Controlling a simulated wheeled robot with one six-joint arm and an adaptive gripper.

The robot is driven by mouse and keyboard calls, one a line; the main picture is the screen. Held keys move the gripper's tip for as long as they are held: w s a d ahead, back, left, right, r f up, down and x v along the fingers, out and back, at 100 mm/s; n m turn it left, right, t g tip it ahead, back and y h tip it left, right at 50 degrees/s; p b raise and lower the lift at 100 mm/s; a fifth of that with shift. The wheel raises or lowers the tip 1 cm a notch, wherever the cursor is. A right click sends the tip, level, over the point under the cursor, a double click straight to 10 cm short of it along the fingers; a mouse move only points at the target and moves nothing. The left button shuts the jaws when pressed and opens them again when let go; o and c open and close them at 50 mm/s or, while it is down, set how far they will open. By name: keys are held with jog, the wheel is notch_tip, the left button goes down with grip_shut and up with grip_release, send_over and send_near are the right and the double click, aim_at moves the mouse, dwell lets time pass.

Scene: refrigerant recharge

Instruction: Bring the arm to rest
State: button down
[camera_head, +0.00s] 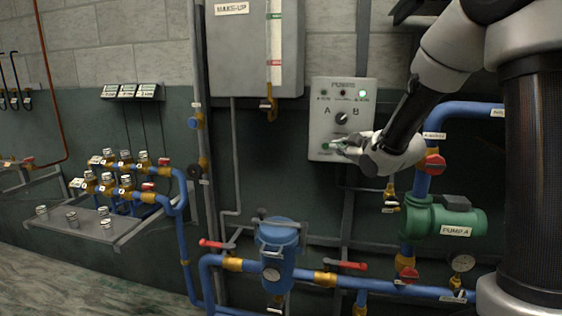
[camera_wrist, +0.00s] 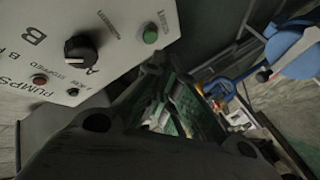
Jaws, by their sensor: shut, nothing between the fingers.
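My arm reaches in from the upper right in the head view. My gripper (camera_head: 343,147) is shut and empty, its tips at the lower part of the grey pump panel (camera_head: 326,124). In the wrist view the shut fingers lie below the green button (camera_wrist: 150,33); whether they touch the panel I cannot tell. The panel's black A/B knob (camera_head: 341,118) is above the gripper and shows large in the wrist view (camera_wrist: 84,52). A green lamp (camera_head: 362,93) glows at the panel's upper right.
A green pump (camera_head: 440,222) and blue pipes (camera_head: 470,112) are below and right of the gripper. A blue strainer pot (camera_head: 278,255) stands below the panel. A grey MAKE-UP tank (camera_head: 240,55) hangs to the left. A valve manifold (camera_head: 130,185) is further left.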

jog(key=s+d+r+m+g+h, duration=0.2)
jog(key=s+d+m+h, duration=0.2)
jog(key=s+d, duration=0.4)
jog(key=s+d+f+m+g, duration=0.1)
jog(key=s+m+g, duration=0.1)
jog(key=s, duration=0.8)
jog(key=s+d+f+m+g, duration=0.1)
jog(key=s+m+g, duration=0.2)
jog(key=s, duration=0.8)
jog(key=s+d+f+m+g+h, duration=0.1)
jog(key=s+m+g, duration=0.2)
jog(key=s, duration=0.7)
jog(key=shift+s+m, duration=0.2)
jog(key=shift+m, duration=0.1)
